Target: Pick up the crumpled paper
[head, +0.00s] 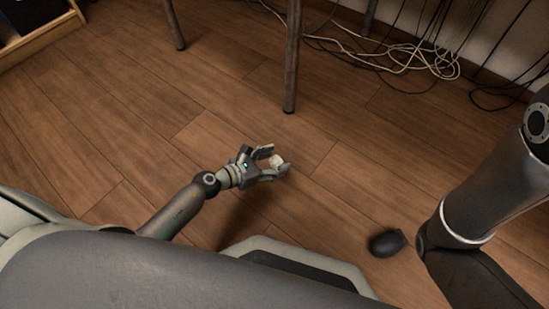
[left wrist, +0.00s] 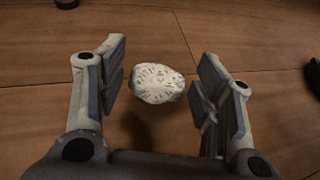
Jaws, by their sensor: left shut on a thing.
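The crumpled paper (left wrist: 158,84) is a small whitish lump with dark print-like marks. It sits between the two fingers of my left gripper (left wrist: 157,85), which is shut on it. In the head view the paper (head: 276,160) shows as a pale bit between the fingertips of the left gripper (head: 275,161), in the middle of the picture over the wooden floor. The fingers hide part of it there. My right arm comes in at the right of the head view; its gripper is not in view.
Slim furniture legs (head: 293,60) stand on the floor (head: 120,120) beyond the gripper. Tangled cables (head: 400,55) lie by the wall at the upper right. A wooden-edged unit (head: 40,42) is at the upper left.

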